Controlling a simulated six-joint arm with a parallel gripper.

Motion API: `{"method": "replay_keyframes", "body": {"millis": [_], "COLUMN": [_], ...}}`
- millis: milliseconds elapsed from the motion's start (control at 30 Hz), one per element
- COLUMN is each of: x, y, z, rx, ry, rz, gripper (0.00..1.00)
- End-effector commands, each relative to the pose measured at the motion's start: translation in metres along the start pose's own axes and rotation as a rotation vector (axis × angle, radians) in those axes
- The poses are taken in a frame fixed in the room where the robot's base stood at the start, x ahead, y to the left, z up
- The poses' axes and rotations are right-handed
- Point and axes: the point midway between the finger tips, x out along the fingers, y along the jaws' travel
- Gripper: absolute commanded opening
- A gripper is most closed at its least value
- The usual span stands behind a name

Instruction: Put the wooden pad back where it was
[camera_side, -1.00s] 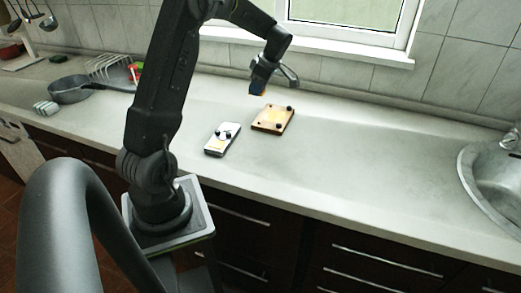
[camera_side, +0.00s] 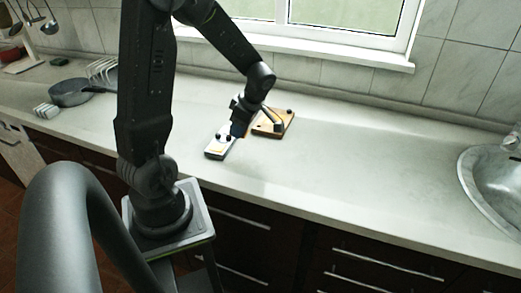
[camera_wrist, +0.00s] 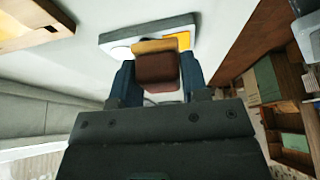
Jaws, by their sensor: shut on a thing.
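My gripper (camera_side: 239,130) is low over the white board (camera_side: 216,151), near its far end. In the wrist view its blue fingers (camera_wrist: 157,80) are shut on a small brown block with a tan top edge, which looks like the wooden pad (camera_wrist: 157,68). In the side view the fingers and arm hide the pad. The white board (camera_wrist: 117,42) lies just beyond the pad in the wrist view, with a yellow patch (camera_wrist: 184,40) partly covered. I cannot tell whether the pad touches the board.
A wooden board (camera_side: 268,128) with dark knobs lies right beside the white board, partly hidden by my gripper; its edge shows in the wrist view (camera_wrist: 30,28). A pan (camera_side: 70,93) and rack stand far left, a sink (camera_side: 490,175) far right. The counter between is clear.

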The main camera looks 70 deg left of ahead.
Motion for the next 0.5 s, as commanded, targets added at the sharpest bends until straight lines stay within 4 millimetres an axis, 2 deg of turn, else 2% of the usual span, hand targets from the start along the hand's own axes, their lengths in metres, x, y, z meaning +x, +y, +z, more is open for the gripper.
{"method": "replay_keyframes", "body": {"millis": [33,200,400,500], "x": [0.003,0.008,0.011,0.021], "y": [0.003,0.010,0.013,0.013], "z": [0.015,0.050,0.067,0.072], "rx": [0.008,0.003,0.000,0.000], "ry": [0.001,0.000,0.000,0.002], "rz": [0.000,0.000,0.000,-0.003], "gripper": [0.19,0.19,0.19,0.19]}}
